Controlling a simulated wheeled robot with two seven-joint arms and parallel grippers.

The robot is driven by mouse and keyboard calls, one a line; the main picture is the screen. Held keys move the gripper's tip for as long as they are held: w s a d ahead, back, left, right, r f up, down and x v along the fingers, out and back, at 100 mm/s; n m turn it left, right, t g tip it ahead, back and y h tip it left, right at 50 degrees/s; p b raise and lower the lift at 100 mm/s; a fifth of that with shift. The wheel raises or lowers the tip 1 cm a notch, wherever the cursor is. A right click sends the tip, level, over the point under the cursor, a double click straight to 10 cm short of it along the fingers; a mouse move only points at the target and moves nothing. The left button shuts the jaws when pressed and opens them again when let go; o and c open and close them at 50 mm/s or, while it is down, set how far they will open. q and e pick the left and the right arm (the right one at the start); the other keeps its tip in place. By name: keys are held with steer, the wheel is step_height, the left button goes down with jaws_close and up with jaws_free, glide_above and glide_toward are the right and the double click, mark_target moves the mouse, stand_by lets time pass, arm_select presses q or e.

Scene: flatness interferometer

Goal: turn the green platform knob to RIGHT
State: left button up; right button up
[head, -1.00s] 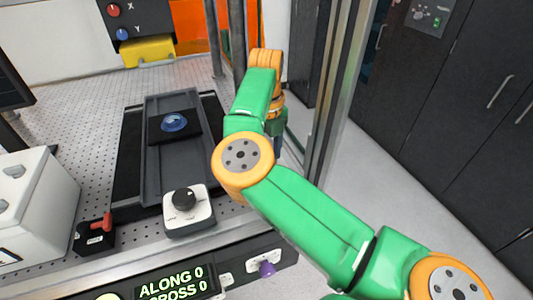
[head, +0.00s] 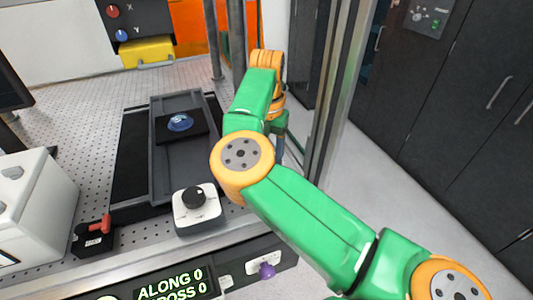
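I cannot make out a green platform knob; my arm covers part of the bench. A white box (head: 184,220) with a black knob (head: 194,197) sits at the bench's front. Behind it is a dark platform (head: 161,183) bearing a blue disc (head: 180,123). My green and orange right arm (head: 310,220) enters from the lower right, rises past the bench's right side and bends down. Its far end (head: 279,128) is mostly behind my elbow, so the fingers cannot be told open or shut. My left gripper is out of view.
A red-handled switch (head: 92,238) and a white case (head: 35,205) stand at the left. A purple knob (head: 267,271) is on the front panel, beside a display (head: 175,285) reading ALONG 0. A metal post (head: 340,90) stands right of my arm.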

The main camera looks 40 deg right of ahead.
steer(key=m, duration=0.5)
steer(key=shift+r+m, duration=0.1)
steer(key=shift+m, duration=2.3)
steer(key=o, duration=1.4)
steer(key=shift+c, duration=0.2)
step_height(320, 180, up, 7)
steer(key=shift+s, duration=0.1)
